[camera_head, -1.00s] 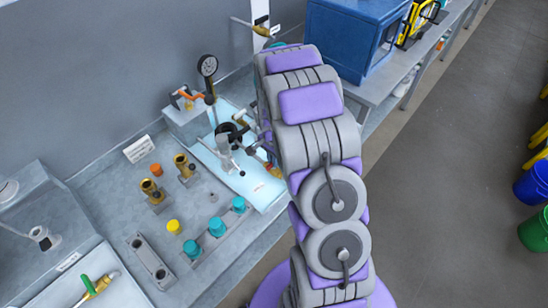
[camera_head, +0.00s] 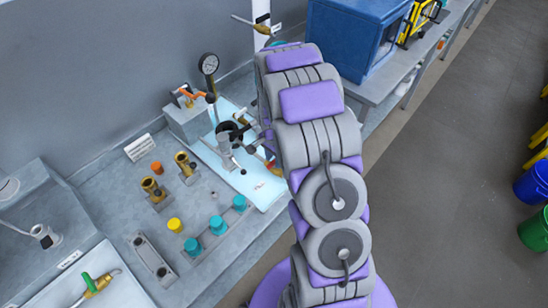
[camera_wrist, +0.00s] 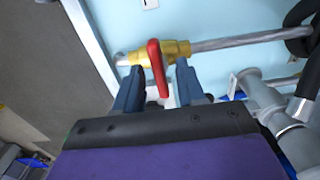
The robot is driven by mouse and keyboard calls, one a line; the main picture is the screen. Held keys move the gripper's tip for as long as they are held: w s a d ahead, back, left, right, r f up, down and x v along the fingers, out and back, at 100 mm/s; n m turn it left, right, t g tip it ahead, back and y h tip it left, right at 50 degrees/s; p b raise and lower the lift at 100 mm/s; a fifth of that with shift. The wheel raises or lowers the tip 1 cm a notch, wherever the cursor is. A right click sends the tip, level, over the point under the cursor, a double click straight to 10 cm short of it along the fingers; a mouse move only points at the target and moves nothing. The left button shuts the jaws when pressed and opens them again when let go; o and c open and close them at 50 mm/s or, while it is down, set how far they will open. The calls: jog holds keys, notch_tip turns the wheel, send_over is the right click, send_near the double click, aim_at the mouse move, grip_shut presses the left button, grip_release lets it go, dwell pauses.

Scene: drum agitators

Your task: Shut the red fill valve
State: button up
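In the wrist view the red valve handle (camera_wrist: 157,68) sits on a brass valve body (camera_wrist: 172,48). The handle points down in the picture, across the line of the grey pipe (camera_wrist: 240,40) that leaves the valve to the right. My gripper (camera_wrist: 158,88) is open, with one dark blue finger on each side of the handle. The handle's lower end lies between the fingers; I see a gap on both sides and cannot tell any contact. In the head view my arm hides most of the gripper and the red valve.
In the wrist view a grey fitting with a black hose (camera_wrist: 304,85) stands close to the right of the gripper. In the head view a pressure gauge (camera_head: 209,64) and an orange-handled valve (camera_head: 190,93) stand behind. A blue box (camera_head: 345,38) is at the back right.

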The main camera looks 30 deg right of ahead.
aim_at(274, 160)
notch_tip(274, 160, up, 17)
jog(key=p, duration=0.1)
jog(key=shift+p, duration=0.4)
jog(key=shift+r, duration=0.15)
jog(key=s+a+r+n+b, duration=0.1)
jog(key=s+a+r+n, duration=0.25)
jog(key=s, duration=0.35)
jog(key=s+a+r+n, duration=0.3)
jog(key=s+a, duration=0.2)
jog(key=s, duration=0.2)
jog(key=s+a+n+g+b, duration=0.1)
jog(key=s+n, duration=0.3)
jog(key=s, duration=0.5)
jog(key=s+a+n, duration=0.3)
jog(key=s+a, duration=0.1)
jog(key=s, duration=0.6)
jog(key=shift+a+n+g+b, duration=0.25)
jog(key=shift+n+g+b, duration=0.1)
jog(key=shift+g+b, duration=0.05)
